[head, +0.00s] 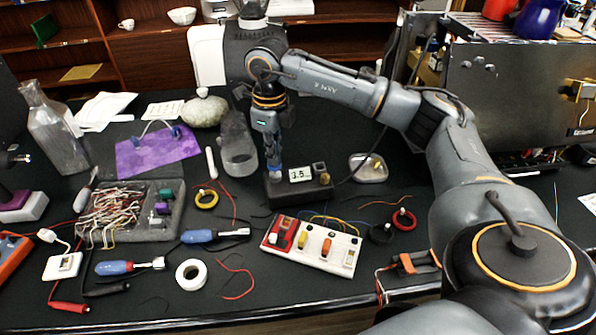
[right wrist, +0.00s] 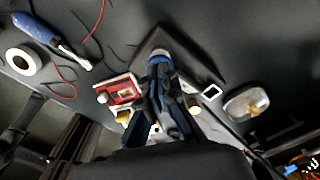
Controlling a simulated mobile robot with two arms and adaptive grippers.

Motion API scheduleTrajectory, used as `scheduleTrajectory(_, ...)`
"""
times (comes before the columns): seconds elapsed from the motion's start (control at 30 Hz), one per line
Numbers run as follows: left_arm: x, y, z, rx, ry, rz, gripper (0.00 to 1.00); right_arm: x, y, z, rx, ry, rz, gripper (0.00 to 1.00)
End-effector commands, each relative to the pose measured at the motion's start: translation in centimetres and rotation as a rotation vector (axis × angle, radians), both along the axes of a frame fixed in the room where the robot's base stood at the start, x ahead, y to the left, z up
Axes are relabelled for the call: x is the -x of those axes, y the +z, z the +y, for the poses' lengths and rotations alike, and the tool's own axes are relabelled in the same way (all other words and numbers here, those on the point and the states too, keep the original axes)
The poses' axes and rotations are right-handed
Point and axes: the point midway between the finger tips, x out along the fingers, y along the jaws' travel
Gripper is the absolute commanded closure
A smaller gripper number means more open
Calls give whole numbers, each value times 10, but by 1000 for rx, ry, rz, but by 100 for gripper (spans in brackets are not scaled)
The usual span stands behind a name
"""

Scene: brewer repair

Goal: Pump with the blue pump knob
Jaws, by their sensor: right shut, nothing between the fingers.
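In the head view the knob is mostly hidden by the gripper. My right gripper (head: 273,157) points down over the left part of the box; it also shows in the right wrist view (right wrist: 161,70). Its fingers are shut and hold nothing. The tips are at or just above the knob; I cannot tell if they touch. My left gripper is not in view.
A white switch board (head: 312,245) lies in front of the box. A clear dish (head: 368,168) is to its right, and a glass vessel (head: 238,150) stands close on the left. A tray of wires (head: 158,232), screwdrivers and white tape (head: 190,273) lie further left.

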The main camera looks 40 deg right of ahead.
Motion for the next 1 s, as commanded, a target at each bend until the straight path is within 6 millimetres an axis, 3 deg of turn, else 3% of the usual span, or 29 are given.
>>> scheduleTrajectory(0.37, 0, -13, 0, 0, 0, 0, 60, 1, -19, 0, 1, 1, 4, 100)
scheduleTrajectory(0.57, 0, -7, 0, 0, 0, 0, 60, 1, -12, 0, 1, 1, 4, 100)
scheduleTrajectory(1.0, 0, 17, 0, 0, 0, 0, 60, 1, 24, 0, 1, 1, 3, 100)
